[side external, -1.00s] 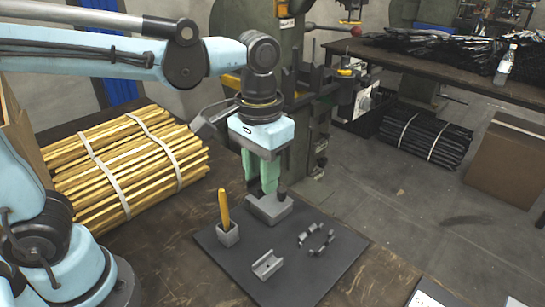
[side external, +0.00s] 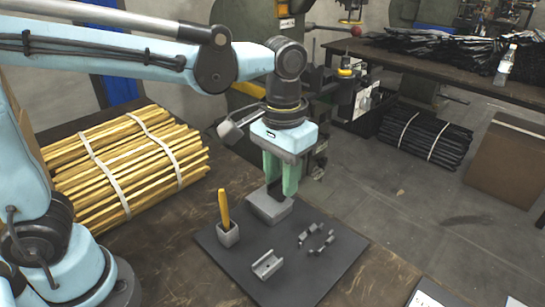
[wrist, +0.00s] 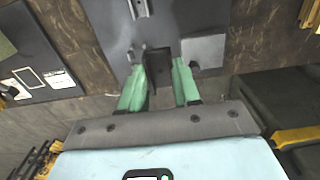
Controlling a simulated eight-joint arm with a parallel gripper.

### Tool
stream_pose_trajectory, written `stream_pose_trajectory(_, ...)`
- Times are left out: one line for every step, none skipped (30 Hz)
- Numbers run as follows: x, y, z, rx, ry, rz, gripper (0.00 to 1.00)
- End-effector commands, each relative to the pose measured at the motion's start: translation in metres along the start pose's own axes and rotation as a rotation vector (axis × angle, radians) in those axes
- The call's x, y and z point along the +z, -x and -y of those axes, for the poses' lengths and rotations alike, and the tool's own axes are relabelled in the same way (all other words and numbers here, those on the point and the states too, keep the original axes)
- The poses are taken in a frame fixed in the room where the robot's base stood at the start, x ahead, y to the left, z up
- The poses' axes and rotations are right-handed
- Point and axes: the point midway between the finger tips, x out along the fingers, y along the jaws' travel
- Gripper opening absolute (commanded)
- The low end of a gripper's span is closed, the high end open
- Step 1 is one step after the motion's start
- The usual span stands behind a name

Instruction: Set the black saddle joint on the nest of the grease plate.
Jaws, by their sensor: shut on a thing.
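My gripper (side external: 281,186) is shut on the black saddle joint (side external: 274,189), a dark piece between the green fingers. In the wrist view, the joint (wrist: 160,66) shows as a dark shape between the fingertips (wrist: 159,72). In the side view, the joint is over or just behind a grey block (side external: 269,209) at the back of a dark flat plate (side external: 300,276); I cannot tell whether they touch. The block (wrist: 205,50) is beside the right finger in the wrist view. I cannot tell which part is the nest.
A grey pot (side external: 228,236) with a yellow-handled tool (side external: 224,208) stands at the plate's left. A grey channel piece (side external: 267,265) and small curved clips (side external: 316,238) lie on the plate. A yellow bundle (side external: 125,165) lies at left. A press stands behind.

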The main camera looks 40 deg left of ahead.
Motion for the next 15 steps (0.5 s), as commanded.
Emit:
stream_pose_trajectory(0.006, -0.004, -0.022, 0.000, -0.013, 0.000, 0.03)
stream_pose_trajectory(0.009, -0.006, -0.033, 0.000, -0.012, 0.000, 0.03)
stream_pose_trajectory(0.013, -0.009, -0.046, 0.000, -0.011, 0.000, 0.03)
stream_pose_trajectory(0.017, -0.011, -0.055, 0.000, -0.011, 0.000, 0.03)
stream_pose_trajectory(0.021, -0.013, -0.064, 0.000, -0.011, 0.000, 0.03)
stream_pose_trajectory(0.025, -0.015, -0.075, 0.000, -0.009, 0.000, 0.03)
stream_pose_trajectory(0.029, -0.017, -0.082, 0.000, -0.009, 0.000, 0.03)
stream_pose_trajectory(0.032, -0.018, -0.088, 0.000, -0.007, 0.000, 0.03)
stream_pose_trajectory(0.036, -0.020, -0.096, 0.000, -0.006, 0.000, 0.03)
stream_pose_trajectory(0.039, -0.021, -0.100, 0.000, -0.006, 0.000, 0.03)
stream_pose_trajectory(0.041, -0.022, -0.104, 0.000, -0.004, 0.000, 0.03)
stream_pose_trajectory(0.044, -0.023, -0.108, 0.000, -0.003, 0.000, 0.03)
stream_pose_trajectory(0.045, -0.024, -0.111, 0.000, -0.002, 0.000, 0.03)
stream_pose_trajectory(0.046, -0.025, -0.113, 0.000, 0.000, 0.000, 0.03)
stream_pose_trajectory(0.045, -0.026, -0.114, 0.000, 0.001, 0.000, 0.03)
